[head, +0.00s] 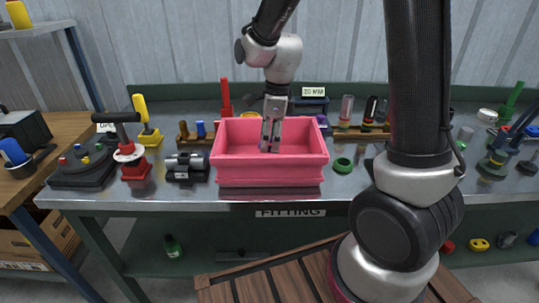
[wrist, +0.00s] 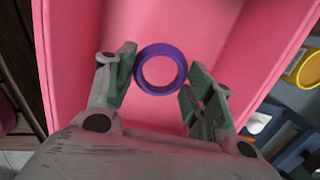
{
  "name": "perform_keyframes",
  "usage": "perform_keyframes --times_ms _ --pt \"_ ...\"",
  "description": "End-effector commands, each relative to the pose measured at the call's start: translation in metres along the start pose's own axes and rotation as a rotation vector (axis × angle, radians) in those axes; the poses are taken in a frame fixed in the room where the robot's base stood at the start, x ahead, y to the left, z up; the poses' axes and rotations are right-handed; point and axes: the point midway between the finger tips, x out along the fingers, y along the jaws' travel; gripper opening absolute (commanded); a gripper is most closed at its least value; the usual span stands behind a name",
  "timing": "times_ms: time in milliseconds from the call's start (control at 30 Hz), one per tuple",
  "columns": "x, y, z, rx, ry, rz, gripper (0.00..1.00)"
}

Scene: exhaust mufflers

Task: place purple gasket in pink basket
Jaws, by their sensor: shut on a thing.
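The pink basket (head: 268,174) is an open, rectangular bin near the front of the bench. My gripper (head: 270,148) points down into its opening. In the wrist view my gripper (wrist: 158,65) is shut on the purple gasket (wrist: 160,48), a plain ring held between the two fingertips. The pink floor and walls of the basket (wrist: 75,50) surround it there. I cannot tell whether the gasket touches the basket floor.
A green ring (head: 343,164) lies right of the basket, and a grey pipe fitting (head: 186,168) stands left of it. A red-and-black tool (head: 130,155) is farther left. Racks with coloured pegs (head: 362,126) stand behind. A yellow ring (wrist: 310,68) shows outside the basket.

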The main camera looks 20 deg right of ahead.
Motion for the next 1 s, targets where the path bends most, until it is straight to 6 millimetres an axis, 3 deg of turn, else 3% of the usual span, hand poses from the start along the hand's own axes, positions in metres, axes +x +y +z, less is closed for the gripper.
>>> perform_keyframes --times_ms 433,800,833,933,1000 --pt "0.055 0.000 -0.007 0.000 0.001 0.002 0.29" --pt "0.060 0.000 -0.007 0.000 -0.001 -0.001 0.29" --pt "0.061 0.000 -0.007 0.000 -0.001 -0.001 0.55" --pt "0.060 0.000 -0.007 0.000 -0.001 -0.002 0.73" --pt "0.060 0.000 -0.007 0.000 -0.001 -0.001 0.75"
